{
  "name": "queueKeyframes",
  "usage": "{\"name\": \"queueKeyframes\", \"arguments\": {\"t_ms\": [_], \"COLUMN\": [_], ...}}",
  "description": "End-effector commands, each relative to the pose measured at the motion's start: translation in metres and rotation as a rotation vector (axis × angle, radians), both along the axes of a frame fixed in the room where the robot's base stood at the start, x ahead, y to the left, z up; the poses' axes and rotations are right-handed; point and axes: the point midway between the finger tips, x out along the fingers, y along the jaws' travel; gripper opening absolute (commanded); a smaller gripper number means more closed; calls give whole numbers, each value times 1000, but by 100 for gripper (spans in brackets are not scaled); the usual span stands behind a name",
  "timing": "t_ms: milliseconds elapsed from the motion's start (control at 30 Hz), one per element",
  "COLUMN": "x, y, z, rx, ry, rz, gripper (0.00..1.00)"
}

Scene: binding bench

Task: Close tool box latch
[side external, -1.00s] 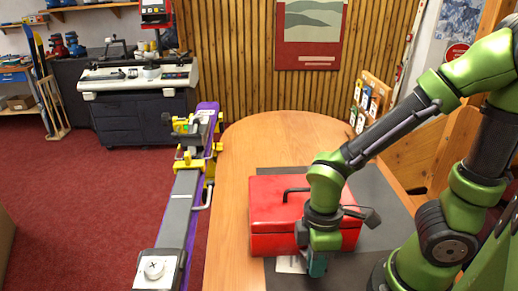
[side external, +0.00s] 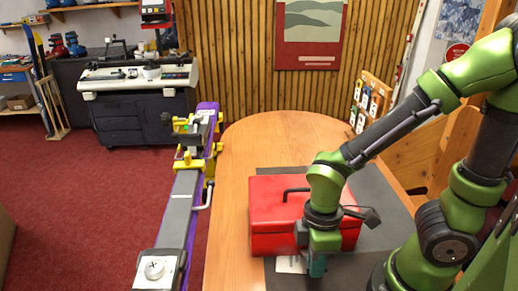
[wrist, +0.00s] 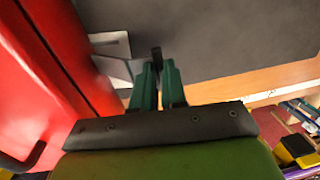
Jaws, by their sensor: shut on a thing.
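The red tool box (side external: 275,215) stands on the dark mat with its lid down and black handle lying on top. It fills the left of the wrist view (wrist: 40,80). My gripper (side external: 317,268) points down at the box's front face. In the wrist view my green fingers (wrist: 158,75) are close together on a small dark tab (wrist: 156,52), which looks like part of the latch. Light grey metal-like plates (wrist: 112,48) lie between the box and the fingers. My wrist hides the latch in the side view, so its exact position is unclear.
The box rests on a dark mat (side external: 380,190) on a wooden table (side external: 240,150). A pale card (side external: 291,265) lies in front of the box. A purple ski bench with yellow clamps (side external: 190,165) runs along the table's left side. The table behind the box is clear.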

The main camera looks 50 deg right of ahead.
Motion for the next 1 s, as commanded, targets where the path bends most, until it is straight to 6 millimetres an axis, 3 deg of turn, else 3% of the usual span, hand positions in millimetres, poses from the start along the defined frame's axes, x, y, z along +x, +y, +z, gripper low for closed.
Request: {"name": "queueKeyframes", "arguments": {"t_ms": [567,1000], "x": [9,32], "y": [-8,-31], "z": [11,31], "rx": [199,364], "ry": [196,357], "rz": [-10,-4], "gripper": [0,0]}}
